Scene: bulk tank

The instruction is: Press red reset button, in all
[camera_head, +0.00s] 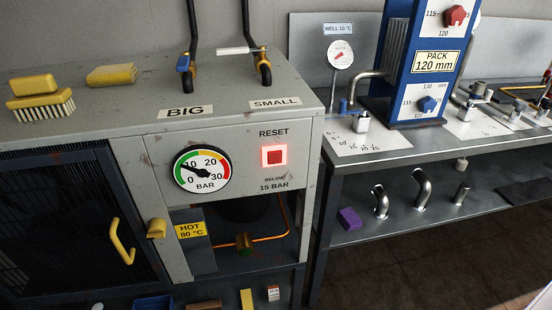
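The red reset button (274,156) is a small dark red square in a glowing pale red frame, on the grey front panel of the cabinet. The word RESET stands above it and "BELOW 15 BAR" below it. A round pressure gauge (201,170) in BAR is to its left, with its black needle pointing to the left, a little below the 10 mark. My gripper is not in view, and nothing covers the button.
Two hoses with valves, a blue handle (183,63) and a white handle (233,50), rise from the cabinet top (110,121). Yellow brushes (40,106) lie there. A yellow door handle (121,242) sticks out. A steel bench (345,192) with a blue column (416,62) stands right.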

